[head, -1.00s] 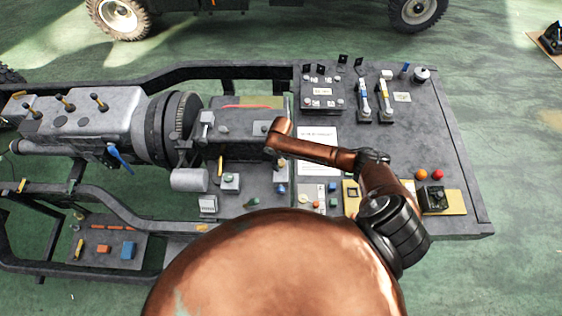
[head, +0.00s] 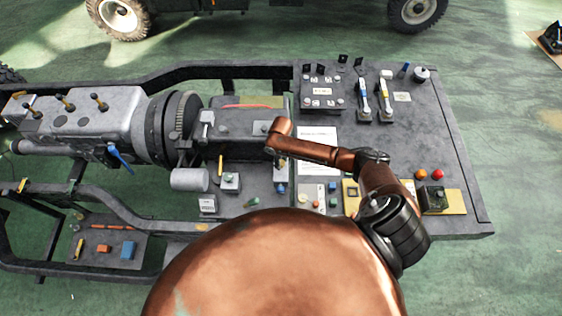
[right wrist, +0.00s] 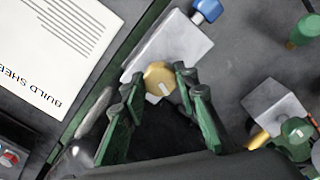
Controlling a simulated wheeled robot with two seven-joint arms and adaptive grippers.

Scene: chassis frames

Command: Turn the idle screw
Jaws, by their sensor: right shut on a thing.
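The idle screw is a brass-coloured round head (right wrist: 158,77) with a white mark on it, in the right wrist view. It stands at the end of a light grey block (right wrist: 180,45) that has a blue knob (right wrist: 208,9) at its other end. My right gripper (right wrist: 158,85) is shut on the screw head, its green-toned fingers on either side. In the head view my copper right arm reaches over the bench to this block, and the screw is too small to tell there. My left gripper is not in view.
A white build sheet (head: 317,150) lies beside the work spot. Another grey block (right wrist: 275,105) with a brass piece and a green knob is close to the right in the wrist view. Levers (head: 364,98), orange and red knobs (head: 437,174) and a large engine (head: 95,118) stand around.

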